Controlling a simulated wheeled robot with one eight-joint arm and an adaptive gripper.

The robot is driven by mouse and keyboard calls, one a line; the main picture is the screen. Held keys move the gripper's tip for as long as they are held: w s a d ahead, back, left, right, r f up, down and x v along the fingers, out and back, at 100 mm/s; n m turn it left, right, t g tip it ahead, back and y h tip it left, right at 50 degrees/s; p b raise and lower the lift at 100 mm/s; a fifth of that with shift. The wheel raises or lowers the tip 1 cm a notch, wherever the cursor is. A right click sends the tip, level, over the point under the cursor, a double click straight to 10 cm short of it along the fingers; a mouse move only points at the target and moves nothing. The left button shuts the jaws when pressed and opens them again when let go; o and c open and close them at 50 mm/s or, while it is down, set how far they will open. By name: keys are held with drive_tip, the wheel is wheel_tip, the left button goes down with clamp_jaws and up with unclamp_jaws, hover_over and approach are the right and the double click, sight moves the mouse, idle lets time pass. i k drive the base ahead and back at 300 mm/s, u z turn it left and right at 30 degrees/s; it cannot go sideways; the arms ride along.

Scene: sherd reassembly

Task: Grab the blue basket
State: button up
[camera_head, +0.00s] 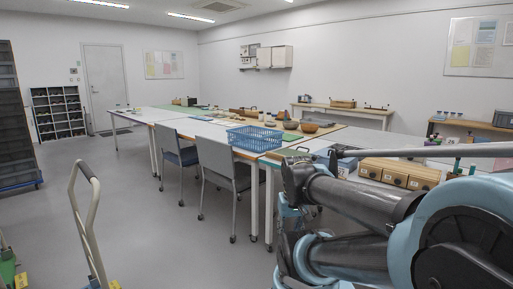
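The blue basket (255,138) is an open, slatted plastic basket. It stands upright on the long white work table (266,157), near the table's front edge, around the middle of the view. My arm fills the lower right of the view, in front of and to the right of the basket. My gripper cannot be made out. Nothing is seen touching the basket from my side.
Two grey chairs (222,165) stand against the table's near side, left of and below the basket. Brown bowls (309,127) sit just behind it. Wooden boxes (399,173) lie to the right. A trolley handle (88,215) is at left. The grey floor (140,210) between is clear.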

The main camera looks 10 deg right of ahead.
sight(251, 142)
drive_tip(key=u, duration=0.3)
drive_tip(key=k, duration=0.1)
drive_tip(key=z, duration=0.7)
drive_tip(key=i, duration=1.25)
drive_tip(key=u, duration=0.9)
drive_tip(key=i, duration=1)
drive_tip(key=u, duration=0.7)
